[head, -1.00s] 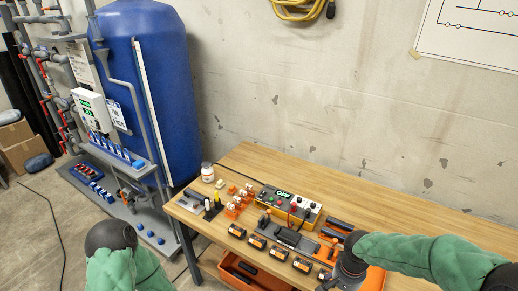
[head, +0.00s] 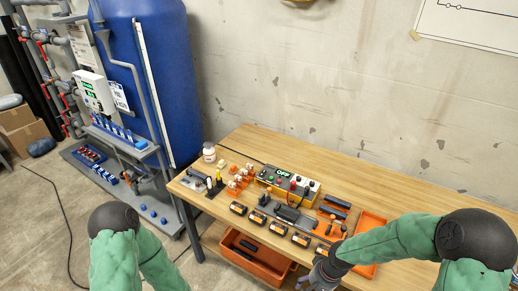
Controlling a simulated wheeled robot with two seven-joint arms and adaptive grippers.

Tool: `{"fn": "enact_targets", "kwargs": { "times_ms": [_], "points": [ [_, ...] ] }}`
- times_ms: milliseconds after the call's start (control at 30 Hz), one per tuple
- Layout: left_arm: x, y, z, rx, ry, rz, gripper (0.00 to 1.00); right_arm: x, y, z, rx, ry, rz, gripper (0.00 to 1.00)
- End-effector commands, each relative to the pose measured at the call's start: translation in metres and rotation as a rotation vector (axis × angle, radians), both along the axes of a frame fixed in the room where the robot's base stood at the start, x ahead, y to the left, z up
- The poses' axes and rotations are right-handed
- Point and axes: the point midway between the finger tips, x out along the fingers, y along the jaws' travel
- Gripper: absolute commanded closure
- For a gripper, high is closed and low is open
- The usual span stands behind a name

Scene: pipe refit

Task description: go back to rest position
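My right arm comes in from the right across the front of the wooden workbench (head: 410,185). Its dark gripper (head: 306,284) is at the bench's front edge, near the bottom of the head view. The fingers are small and partly cut off, so I cannot tell whether they are open or shut. No held object is visible there. My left arm shows only as a green sleeve and black joint at the lower left. My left gripper is out of the picture.
On the bench are a control box (head: 289,184), labelled cylinders (head: 279,229), orange fittings (head: 240,178), a white bottle (head: 209,152) and an orange tray (head: 369,228). An orange bin (head: 262,259) sits below. A blue tank (head: 160,80) stands behind left. The bench's back right is clear.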

Motion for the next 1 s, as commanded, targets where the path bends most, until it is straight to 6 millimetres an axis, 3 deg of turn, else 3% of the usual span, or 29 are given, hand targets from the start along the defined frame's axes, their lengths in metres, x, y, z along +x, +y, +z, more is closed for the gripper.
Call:
{"fn": "enact_targets", "kwargs": {
  "times_ms": [200,500,733,1000],
  "points": [
    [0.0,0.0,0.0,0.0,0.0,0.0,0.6,-0.027,0.038,-0.053,0.099,-0.016,0.065,0.24],
    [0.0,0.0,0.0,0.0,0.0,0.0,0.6,-0.07,0.067,-0.11,0.14,-0.062,0.119,0.24],
    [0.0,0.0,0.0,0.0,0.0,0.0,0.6,-0.092,0.072,-0.131,0.123,-0.084,0.145,0.24],
    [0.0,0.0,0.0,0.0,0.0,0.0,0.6,-0.092,0.072,-0.131,0.123,-0.084,0.145,0.24]
  ]
}}
